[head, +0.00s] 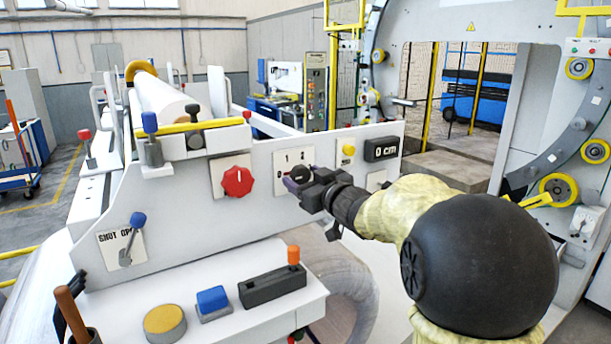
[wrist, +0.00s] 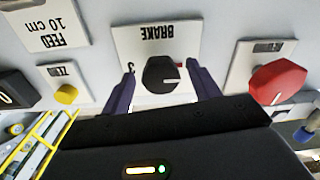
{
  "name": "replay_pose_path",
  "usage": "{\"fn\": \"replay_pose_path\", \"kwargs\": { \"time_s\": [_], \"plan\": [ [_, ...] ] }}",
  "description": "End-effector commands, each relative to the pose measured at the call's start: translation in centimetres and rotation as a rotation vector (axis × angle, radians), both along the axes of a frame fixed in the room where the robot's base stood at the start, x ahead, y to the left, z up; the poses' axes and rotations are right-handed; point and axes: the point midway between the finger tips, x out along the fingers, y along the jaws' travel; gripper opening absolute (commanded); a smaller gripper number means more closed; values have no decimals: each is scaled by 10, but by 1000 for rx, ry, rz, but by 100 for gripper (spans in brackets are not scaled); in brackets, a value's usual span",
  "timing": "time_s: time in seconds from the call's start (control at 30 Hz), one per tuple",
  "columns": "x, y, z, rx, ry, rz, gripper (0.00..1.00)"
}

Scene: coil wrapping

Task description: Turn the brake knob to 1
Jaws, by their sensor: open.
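The brake knob is round and black; it shows in the wrist view (wrist: 161,74) and, partly covered by my gripper, in the head view (head: 301,173). It sits on a white plate (wrist: 142,38) lettered BRAKE, upside down in the wrist view. In the head view, a 1 and a 2 are readable above the knob. A small red mark shows at the knob's right edge in the wrist view; the exact setting is hard to tell. My gripper (head: 300,181) is open, with its purple fingers on either side of the knob. Contact is not clear.
A red knob (head: 237,181) is on the panel left of the brake plate. A yellow button (head: 348,150) and the 0 cm display (head: 381,149) are to its right. A lower shelf (head: 215,322) holds yellow, blue and orange controls.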

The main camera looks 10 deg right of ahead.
Motion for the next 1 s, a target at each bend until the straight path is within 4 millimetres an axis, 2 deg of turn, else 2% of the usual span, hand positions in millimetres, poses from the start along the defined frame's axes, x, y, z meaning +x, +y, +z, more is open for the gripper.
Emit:
{"fn": "replay_pose_path", "kwargs": {
  "time_s": [0.2,0.4,0.43,0.77,1.0],
  "plan": [
    [0,0,0,0,0,0,59],
    [0,0,0,0,0,1,20],
    [0,0,0,0,0,1,16],
    [0,0,1,27,9,1,17],
    [0,0,1,120,39,2,17]
  ]
}}
